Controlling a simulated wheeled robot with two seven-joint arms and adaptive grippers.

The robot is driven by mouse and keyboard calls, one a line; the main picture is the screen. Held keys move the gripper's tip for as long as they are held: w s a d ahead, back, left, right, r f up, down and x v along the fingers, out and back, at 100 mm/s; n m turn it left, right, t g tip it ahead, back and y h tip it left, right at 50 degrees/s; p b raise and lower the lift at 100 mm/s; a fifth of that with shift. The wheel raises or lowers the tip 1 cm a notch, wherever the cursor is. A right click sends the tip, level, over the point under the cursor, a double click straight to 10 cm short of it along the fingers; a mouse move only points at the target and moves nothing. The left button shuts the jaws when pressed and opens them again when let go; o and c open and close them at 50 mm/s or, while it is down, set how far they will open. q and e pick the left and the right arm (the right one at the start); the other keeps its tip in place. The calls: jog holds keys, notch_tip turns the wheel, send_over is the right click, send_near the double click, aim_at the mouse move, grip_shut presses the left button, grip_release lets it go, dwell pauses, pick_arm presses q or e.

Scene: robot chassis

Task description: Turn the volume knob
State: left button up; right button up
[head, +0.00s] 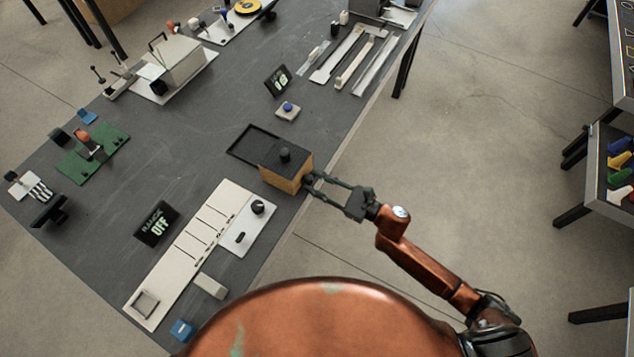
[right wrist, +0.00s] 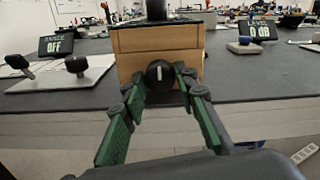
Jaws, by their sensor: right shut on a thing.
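A wooden box with a black top (head: 287,166) stands near the table's front edge. In the right wrist view, a round black knob (right wrist: 160,73) with a white upright mark sits on the front of the wooden box (right wrist: 160,40). My right gripper (head: 310,182) reaches it from the right in the head view. Its two green-padded fingers are shut on the knob's left and right sides. My left gripper is not in view.
A black open tray (head: 238,153) lies beside the box. A pale panel (head: 252,236) with a black knob and a dark display (head: 156,223) reading OFF stand to the left. A small button block (head: 288,111) is behind. Open floor lies right of the table.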

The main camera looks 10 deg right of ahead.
jog(key=c, duration=0.5)
jog(key=shift+m, duration=0.3)
jog(key=shift+m+p, duration=0.3)
jog(key=shift+m, duration=0.9)
jog(key=shift+m+p, duration=0.45)
jog(key=shift+m, duration=1.45)
jog(key=o, duration=1.1)
jog(key=shift+o, duration=0.2)
